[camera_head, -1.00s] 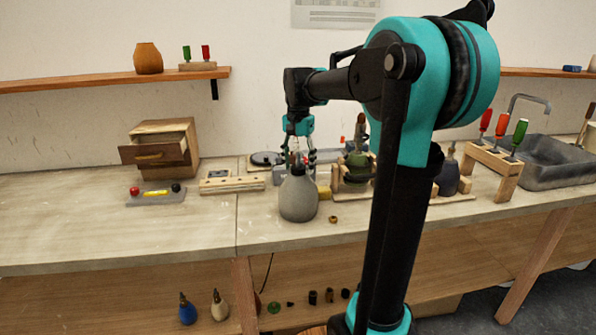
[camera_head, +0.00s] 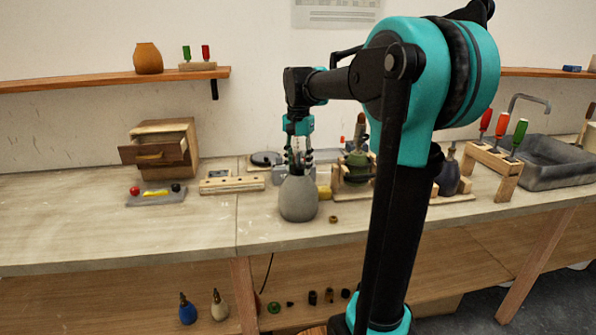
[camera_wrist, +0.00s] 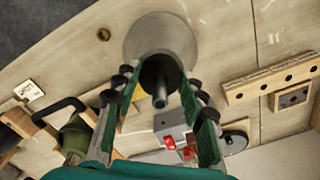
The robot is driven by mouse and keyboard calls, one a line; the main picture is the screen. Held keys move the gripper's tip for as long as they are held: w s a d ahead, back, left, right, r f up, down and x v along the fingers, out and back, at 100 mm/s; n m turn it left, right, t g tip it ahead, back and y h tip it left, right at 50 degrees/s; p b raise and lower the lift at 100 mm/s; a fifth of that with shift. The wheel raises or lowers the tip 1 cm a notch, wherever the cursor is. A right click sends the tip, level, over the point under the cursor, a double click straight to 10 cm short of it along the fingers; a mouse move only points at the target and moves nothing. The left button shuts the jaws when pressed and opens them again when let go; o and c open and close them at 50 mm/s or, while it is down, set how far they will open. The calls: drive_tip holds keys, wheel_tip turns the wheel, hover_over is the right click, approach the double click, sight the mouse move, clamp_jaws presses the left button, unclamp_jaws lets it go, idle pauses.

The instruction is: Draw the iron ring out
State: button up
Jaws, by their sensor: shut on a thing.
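A grey rounded vase (camera_head: 298,199) stands upright on the bench; its pale shoulder (camera_wrist: 147,27) and dark mouth also show in the wrist view. My gripper (camera_head: 298,166) points down right over the mouth. In the wrist view my gripper (camera_wrist: 160,79) has one finger on each side of a dark grey rod (camera_wrist: 160,98), which rises out of the mouth. The gripper is shut on this rod, though the exact contact is hard to see. I cannot make out an iron ring; the vase's inside is hidden.
The bench's left front is clear.

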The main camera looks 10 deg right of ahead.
drive_tip(key=shift+r, duration=0.65)
idle(0.3)
wheel_tip(320, 180, up, 14)
idle(2.6)
drive_tip(key=shift+f, duration=0.1)
